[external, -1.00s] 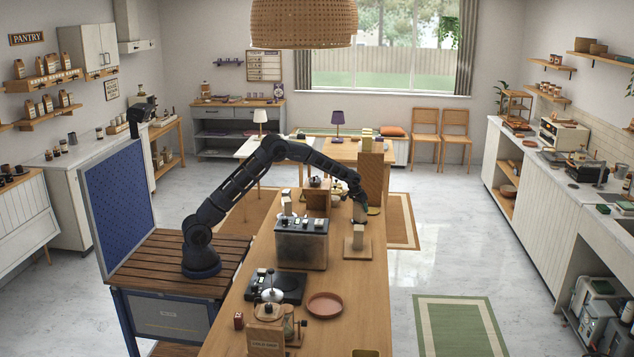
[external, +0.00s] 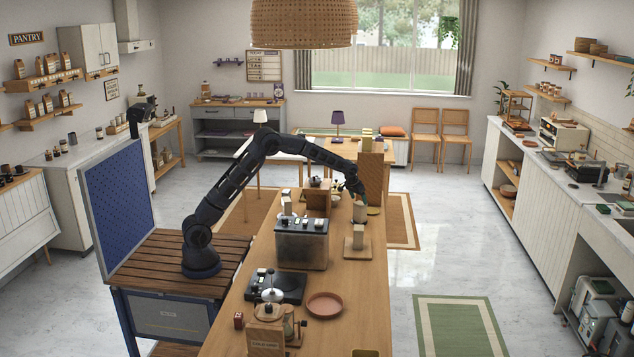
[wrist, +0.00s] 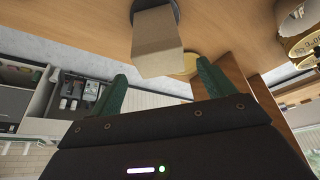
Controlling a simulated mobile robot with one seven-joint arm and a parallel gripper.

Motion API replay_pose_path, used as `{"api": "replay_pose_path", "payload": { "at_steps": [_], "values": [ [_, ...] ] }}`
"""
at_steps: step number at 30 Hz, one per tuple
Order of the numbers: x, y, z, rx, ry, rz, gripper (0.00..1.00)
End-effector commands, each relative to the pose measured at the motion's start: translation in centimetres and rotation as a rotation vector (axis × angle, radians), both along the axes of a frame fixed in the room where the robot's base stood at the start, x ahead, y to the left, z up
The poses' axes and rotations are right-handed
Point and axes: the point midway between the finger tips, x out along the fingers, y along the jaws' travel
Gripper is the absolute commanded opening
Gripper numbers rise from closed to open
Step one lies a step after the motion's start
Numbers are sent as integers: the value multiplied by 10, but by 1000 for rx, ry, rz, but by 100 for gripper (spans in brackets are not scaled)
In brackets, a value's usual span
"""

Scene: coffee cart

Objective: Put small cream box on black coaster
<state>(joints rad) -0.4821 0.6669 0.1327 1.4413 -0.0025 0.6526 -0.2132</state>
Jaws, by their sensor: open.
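The small cream box (wrist: 157,42) stands on the black coaster (wrist: 172,5), a dark round disc partly hidden behind it at the top of the wrist view. The box lies beyond the fingertips in the wrist view.
A yellow round disc (external: 374,211) lies beside the box. A wooden board (external: 350,255) with another pale block (external: 358,238) stands nearer. A metal-fronted machine (external: 301,250) is at the left. The counter's right edge is close.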

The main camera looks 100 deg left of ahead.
Motion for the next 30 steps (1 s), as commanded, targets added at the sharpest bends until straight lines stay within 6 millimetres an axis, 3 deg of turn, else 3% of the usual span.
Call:
{"api": "replay_pose_path", "payload": {
  "at_steps": [3, 9, 21, 26, 30],
  "values": [
    [-6, -6, 22, 1, -2, 0, 82],
    [-12, -13, 43, 0, 0, 0, 82],
    [-16, -20, 55, -1, -1, -5, 82],
    [-26, -53, 84, -6, -8, -39, 82],
    [-45, -101, 119, -15, -13, -91, 82]
  ]
}}
